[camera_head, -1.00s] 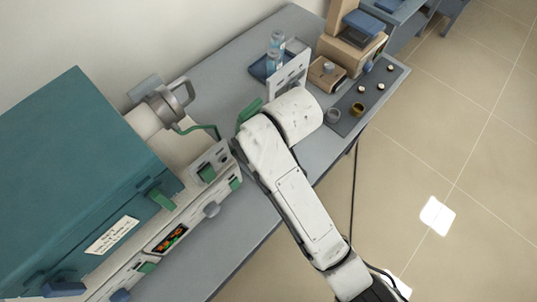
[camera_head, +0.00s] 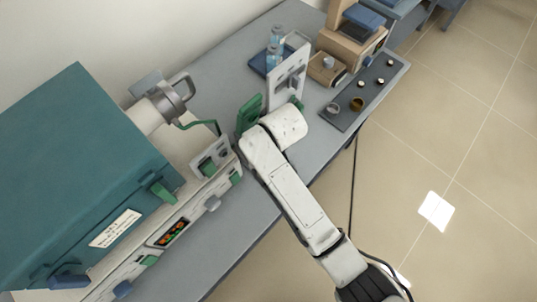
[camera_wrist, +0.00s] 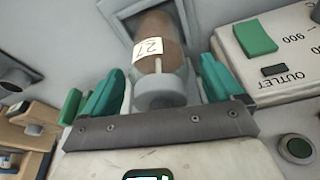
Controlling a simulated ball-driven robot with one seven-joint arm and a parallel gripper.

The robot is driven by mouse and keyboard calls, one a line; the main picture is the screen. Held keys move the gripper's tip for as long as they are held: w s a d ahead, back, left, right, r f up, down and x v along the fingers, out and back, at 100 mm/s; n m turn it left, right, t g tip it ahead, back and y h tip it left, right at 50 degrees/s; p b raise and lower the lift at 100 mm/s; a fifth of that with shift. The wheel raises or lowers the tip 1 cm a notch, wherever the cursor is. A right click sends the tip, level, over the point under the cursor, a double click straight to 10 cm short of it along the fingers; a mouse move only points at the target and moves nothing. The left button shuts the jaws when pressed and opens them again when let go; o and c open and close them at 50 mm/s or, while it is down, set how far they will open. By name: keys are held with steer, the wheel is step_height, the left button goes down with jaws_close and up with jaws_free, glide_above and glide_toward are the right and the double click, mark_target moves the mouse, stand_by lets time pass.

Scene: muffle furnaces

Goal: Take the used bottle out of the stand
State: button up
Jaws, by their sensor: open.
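In the wrist view a bottle (camera_wrist: 160,50) with brown contents, a white label with dark marks and a grey-white cap stands in front of a grey square frame, which may be the stand (camera_wrist: 185,14). Its cap is toward me. My gripper (camera_wrist: 160,90) is open, with one green finger on each side of the bottle's cap end. Gaps show between the fingers and the bottle. In the head view my gripper (camera_head: 262,112) is over the bench beside the furnace, and this bottle is hidden there.
The teal furnace (camera_head: 85,175) stands at left with its control panel (camera_head: 180,222). Two bluish bottles (camera_head: 275,45) stand on a blue tray at the back of the bench. A brown device (camera_head: 350,45) and a dark mat (camera_head: 372,88) with small cups lie to the right.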

steer(key=c, duration=1.2)
steer(key=shift+c, duration=0.4)
steer(key=shift+r, duration=0.1)
